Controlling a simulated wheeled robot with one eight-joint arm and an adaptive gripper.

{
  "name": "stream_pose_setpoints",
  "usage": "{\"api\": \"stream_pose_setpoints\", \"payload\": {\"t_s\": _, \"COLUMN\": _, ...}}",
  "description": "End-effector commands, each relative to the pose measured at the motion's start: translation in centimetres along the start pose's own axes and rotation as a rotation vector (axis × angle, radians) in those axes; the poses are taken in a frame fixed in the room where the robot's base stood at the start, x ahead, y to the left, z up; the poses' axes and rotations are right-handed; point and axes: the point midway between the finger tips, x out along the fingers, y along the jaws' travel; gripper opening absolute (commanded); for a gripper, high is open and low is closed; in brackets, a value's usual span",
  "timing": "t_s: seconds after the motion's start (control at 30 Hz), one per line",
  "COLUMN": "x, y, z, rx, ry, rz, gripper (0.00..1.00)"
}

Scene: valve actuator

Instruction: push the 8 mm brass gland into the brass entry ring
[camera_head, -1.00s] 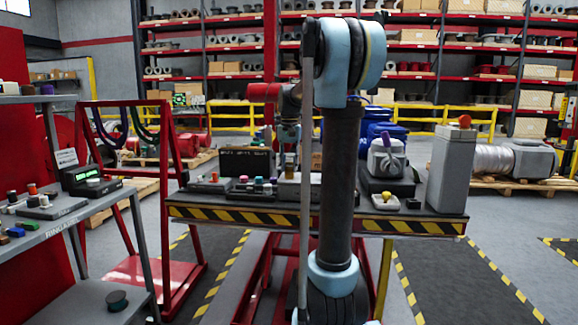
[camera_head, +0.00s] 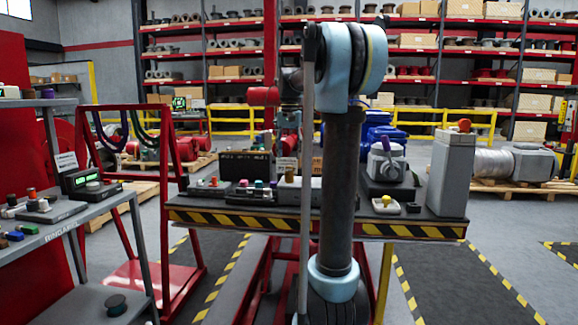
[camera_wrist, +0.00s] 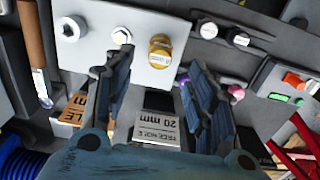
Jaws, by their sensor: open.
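A brass hex part (camera_wrist: 160,50) stands on a pale grey block (camera_wrist: 100,55) in the wrist view. From this angle I cannot tell whether it is the gland alone or the gland in the entry ring. A small brass-coloured piece (camera_head: 289,174) also shows on the grey block on the bench in the head view. My gripper (camera_wrist: 153,72) is open, its two dark fingers spread to either side below the brass part in the picture. Nothing is visible between the fingertips. In the head view the gripper is small and hard to make out.
A plate marked 20 mm (camera_wrist: 157,132) lies between the fingers in the picture. A pink knob (camera_wrist: 236,93) is close to the right finger. Red and green buttons (camera_wrist: 293,81) stand farther right.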

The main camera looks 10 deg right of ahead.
Motion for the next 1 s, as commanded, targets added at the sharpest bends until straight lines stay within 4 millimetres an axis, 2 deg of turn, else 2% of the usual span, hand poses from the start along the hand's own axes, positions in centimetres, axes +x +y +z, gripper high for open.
{"api": "stream_pose_setpoints", "payload": {"t_s": 0.2, "x": -3.4, "y": 0.0, "z": -0.1, "rx": 0.000, "ry": 0.000, "rz": 0.000, "gripper": 0.51}}
{"api": "stream_pose_setpoints", "payload": {"t_s": 0.4, "x": -4.8, "y": 0.0, "z": -0.1, "rx": 0.000, "ry": 0.000, "rz": 0.000, "gripper": 0.51}}
{"api": "stream_pose_setpoints", "payload": {"t_s": 0.83, "x": -5.0, "y": 0.0, "z": 0.1, "rx": -0.001, "ry": 0.000, "rz": 0.000, "gripper": 0.51}}
{"api": "stream_pose_setpoints", "payload": {"t_s": 1.0, "x": -3.9, "y": 0.7, "z": 2.2, "rx": -0.019, "ry": 0.010, "rz": -0.003, "gripper": 0.51}}
